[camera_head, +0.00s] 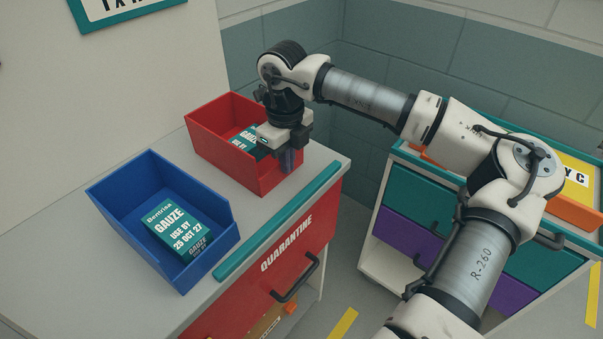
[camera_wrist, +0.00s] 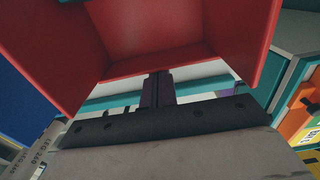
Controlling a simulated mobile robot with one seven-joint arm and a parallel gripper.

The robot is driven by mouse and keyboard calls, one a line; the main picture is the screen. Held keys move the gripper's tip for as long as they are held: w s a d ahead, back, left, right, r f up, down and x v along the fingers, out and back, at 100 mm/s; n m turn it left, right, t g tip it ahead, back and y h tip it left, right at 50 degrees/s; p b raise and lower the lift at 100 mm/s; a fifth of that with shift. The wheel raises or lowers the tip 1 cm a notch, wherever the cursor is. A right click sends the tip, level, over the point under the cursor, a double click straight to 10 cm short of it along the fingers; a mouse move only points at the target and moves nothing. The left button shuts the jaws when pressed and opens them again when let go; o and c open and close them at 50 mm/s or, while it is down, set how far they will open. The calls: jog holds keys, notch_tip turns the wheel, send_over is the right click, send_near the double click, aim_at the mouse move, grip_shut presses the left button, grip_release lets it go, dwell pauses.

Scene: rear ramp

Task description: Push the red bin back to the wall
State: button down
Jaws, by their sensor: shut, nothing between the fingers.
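The red bin (camera_head: 222,165) stands upright on the grey counter, near its far end and close to the cream wall (camera_head: 120,90). Any gap between its back and the wall is hidden. A teal and white gauze box (camera_head: 247,138) lies inside it, partly covered by my gripper. My gripper (camera_head: 289,160) points down at the bin's open front, with its fingers shut and empty. In the wrist view, the fingers (camera_wrist: 157,88) are at the bin's front lip, and the red bin (camera_wrist: 150,30) fills the upper middle. I cannot tell whether they touch it.
A blue bin (camera_head: 210,262) with a gauze box (camera_head: 178,225) stands to the left on the counter (camera_head: 130,285). A teal strip (camera_head: 275,222) runs along the counter's front edge above a red quarantine drawer (camera_head: 290,250). A drawer cart (camera_head: 415,205) with an orange tray stands at the right.

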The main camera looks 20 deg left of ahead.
aim_at(247, 140)
jog(key=w+a, duration=0.1)
jog(key=a, duration=0.2)
jog(key=w+a, duration=0.1)
jog(key=a, duration=0.3)
jog(key=w+a+b, duration=0.1)
jog(key=w+a, duration=0.1)
jog(key=a, duration=0.2)
jog(key=shift+a, duration=0.2)
jog(key=shift+r, duration=0.1)
